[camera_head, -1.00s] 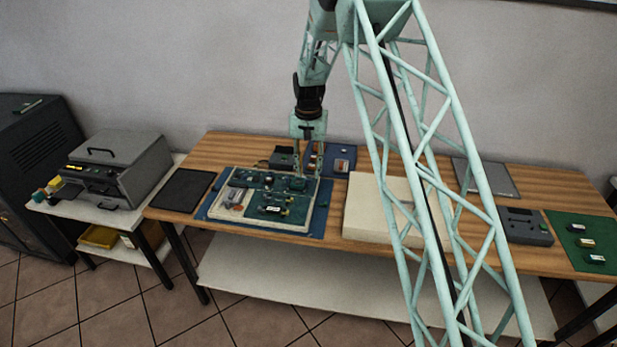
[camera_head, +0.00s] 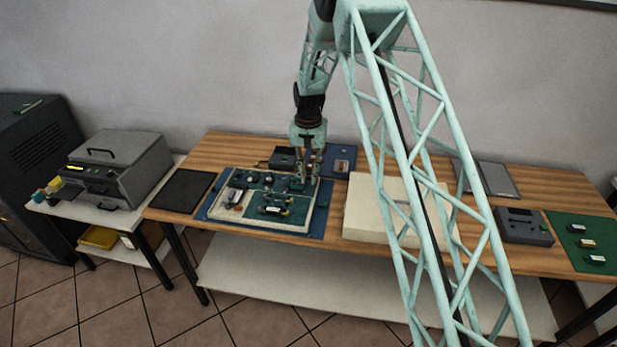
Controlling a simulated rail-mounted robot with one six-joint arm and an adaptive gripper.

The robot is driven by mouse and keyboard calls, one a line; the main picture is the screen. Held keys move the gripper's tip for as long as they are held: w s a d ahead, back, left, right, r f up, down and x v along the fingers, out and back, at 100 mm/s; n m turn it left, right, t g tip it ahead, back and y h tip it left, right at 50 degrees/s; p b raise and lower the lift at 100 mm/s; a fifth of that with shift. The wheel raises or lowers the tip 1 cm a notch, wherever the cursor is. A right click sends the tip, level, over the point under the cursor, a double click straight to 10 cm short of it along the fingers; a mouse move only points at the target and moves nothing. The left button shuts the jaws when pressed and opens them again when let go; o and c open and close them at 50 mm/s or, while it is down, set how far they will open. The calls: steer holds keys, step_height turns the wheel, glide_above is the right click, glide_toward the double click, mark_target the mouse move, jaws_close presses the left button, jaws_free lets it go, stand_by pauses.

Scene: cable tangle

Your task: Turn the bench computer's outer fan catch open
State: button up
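The bench computer (camera_head: 268,222) lies open and flat on a blue mat (camera_head: 318,222), with a green board and small dark parts on it. My gripper (camera_head: 308,180) points down over the board's back right part, close to its surface. Its fingers look apart, and I see nothing between them. The outer fan catch is too small to make out at this size. I cannot tell whether my fingers touch anything.
A black pad (camera_head: 181,190) lies left of the mat. A cream block (camera_head: 368,208) stands to the right, partly behind my arm. A small dark box (camera_head: 283,157) and a blue sheet (camera_head: 341,154) lie behind. A grey device (camera_head: 524,226) stands farther right.

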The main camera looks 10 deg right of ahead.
steer(key=shift+n, duration=0.6)
steer(key=n, duration=0.4)
steer(key=shift+b, duration=0.3)
steer(key=n, duration=0.8)
steer(key=shift+n+b, duration=0.35)
steer(key=shift+n, duration=1.95)
steer(key=o, duration=0.8)
steer(key=shift+o, duration=0.2)
steer(key=shift+r, duration=0.1)
